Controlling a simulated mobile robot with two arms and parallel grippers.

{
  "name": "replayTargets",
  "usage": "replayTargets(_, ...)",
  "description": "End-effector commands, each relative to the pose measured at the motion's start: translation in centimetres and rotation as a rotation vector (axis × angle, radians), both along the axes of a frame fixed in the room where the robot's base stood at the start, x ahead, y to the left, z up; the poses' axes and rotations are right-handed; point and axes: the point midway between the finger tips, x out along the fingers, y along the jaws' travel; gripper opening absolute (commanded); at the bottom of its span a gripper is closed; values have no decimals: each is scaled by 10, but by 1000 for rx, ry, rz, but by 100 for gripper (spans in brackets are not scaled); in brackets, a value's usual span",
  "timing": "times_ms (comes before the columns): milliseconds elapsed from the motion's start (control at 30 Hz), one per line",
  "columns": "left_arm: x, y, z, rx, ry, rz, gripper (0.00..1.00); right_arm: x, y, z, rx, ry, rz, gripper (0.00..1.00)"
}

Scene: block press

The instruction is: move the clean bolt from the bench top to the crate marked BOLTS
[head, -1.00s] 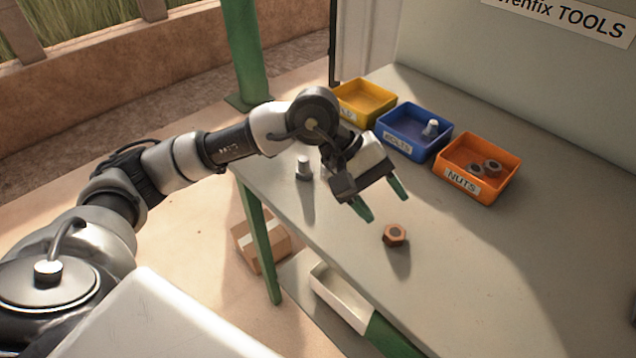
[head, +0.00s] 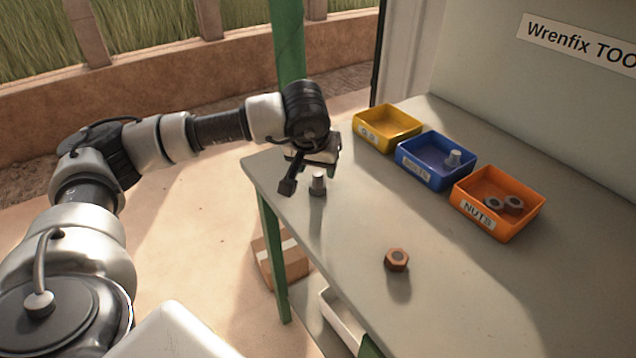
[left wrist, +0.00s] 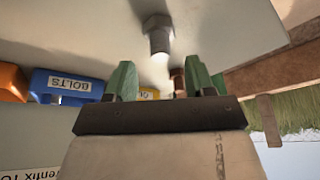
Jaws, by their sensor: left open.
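The grey bolt (head: 317,185) stands upright on the bench top near its left edge. It also shows in the left wrist view (left wrist: 158,36), just beyond the fingers and apart from them. My right gripper is not in view.
The yellow crate (head: 386,140) and the orange NUTS crate (head: 482,226), holding nuts, flank the blue crate. A cardboard box (head: 283,258) is below the bench. The front right bench top is clear.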

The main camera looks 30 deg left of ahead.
Motion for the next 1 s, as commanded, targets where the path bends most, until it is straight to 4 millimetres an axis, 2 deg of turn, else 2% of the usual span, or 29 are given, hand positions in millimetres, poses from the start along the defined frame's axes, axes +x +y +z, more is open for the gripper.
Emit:
replayTargets(200, 12, 4, -30, -1, 4, 0, 54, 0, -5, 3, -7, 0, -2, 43)
replayTargets(500, 14, 5, -35, -1, 1, 0, 54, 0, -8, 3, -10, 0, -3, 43)
replayTargets(567, 14, 5, -35, -1, 1, 0, 46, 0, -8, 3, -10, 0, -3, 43)
replayTargets(867, 14, 5, -35, -2, 1, 1, 0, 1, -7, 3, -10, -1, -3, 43)
replayTargets(1000, 14, 5, -35, -2, 1, 1, 0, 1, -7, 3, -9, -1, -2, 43)
